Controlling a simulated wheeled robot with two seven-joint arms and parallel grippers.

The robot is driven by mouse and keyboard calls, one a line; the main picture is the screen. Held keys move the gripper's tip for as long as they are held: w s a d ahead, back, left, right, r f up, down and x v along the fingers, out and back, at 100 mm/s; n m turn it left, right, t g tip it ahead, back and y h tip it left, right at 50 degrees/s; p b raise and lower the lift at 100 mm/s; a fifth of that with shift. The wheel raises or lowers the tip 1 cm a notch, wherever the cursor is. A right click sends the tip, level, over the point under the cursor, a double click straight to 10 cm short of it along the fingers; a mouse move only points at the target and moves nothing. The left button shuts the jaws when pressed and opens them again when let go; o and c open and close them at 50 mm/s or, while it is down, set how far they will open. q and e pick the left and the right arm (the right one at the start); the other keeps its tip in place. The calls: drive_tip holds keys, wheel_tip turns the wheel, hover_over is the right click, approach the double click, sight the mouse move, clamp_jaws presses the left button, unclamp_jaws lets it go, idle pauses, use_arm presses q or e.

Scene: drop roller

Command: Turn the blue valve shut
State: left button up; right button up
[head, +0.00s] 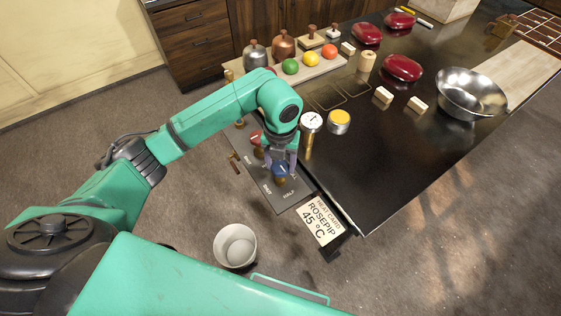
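The blue valve (281,173) sits on a dark grey panel (284,204) fixed at the side of the black counter. Lettering such as HALF is printed on the panel around it. My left gripper (280,161) points down at the blue valve, with its two fingers spread apart at the valve's far side. They look open; whether they touch the valve is hard to see. A red valve (256,137) is farther up the same panel, just left of the gripper. My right gripper is not in view.
A white bucket (235,246) is on the floor below. A white-faced gauge (311,122) and a yellow-topped jar (339,121) stand close to the gripper. A steel bowl (471,93) is farther right.

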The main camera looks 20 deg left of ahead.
use_arm(q)
drive_tip(key=shift+c, duration=0.4)
drive_tip(key=shift+f+m+b, duration=0.15)
drive_tip(key=shift+m+b, duration=0.75)
drive_tip(key=shift+b, duration=0.3)
drive_tip(key=m+b, duration=1.1)
drive_tip(key=m, duration=0.1)
drive_tip(key=shift+r+m+b, duration=0.15)
drive_tip(key=shift+m+b, duration=0.5)
drive_tip(key=shift+m, duration=0.4)
drive_tip(key=shift+r+m+b, duration=0.1)
drive_tip(key=shift+m+b, duration=0.55)
drive_tip(key=shift+m, duration=0.4)
drive_tip(key=o, duration=1.4)
drive_tip(key=shift+c, duration=0.2)
